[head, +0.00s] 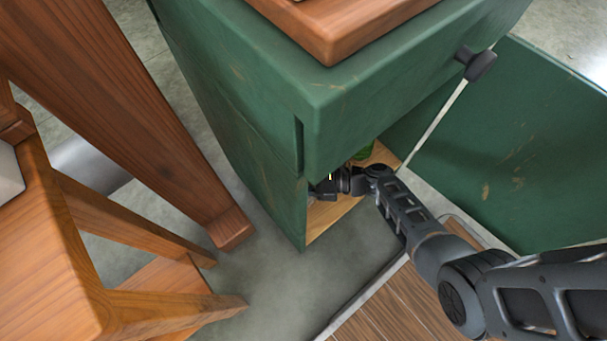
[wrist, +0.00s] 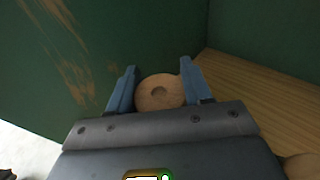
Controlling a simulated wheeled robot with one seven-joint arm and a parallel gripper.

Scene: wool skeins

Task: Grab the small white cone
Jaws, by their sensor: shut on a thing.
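My gripper (head: 326,187) reaches into the lower opening of the green cabinet (head: 225,130). In the wrist view, my gripper (wrist: 158,78) is shut on a round tan piece (wrist: 160,97) with a small darker circle in its middle. A blue-grey finger lies along each side of it. Only its round end shows, so I cannot tell its full shape or whether it is the small white cone. No plainly white cone shows in either view. In the head view my gripper's tips and the piece are mostly hidden by the cabinet and my wrist.
The cabinet's wooden floor (wrist: 265,95) lies right of my gripper, with a green wall (wrist: 60,60) on the left. The open door (head: 510,150) stands right of my arm. A wooden stool (head: 150,235) is at the left.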

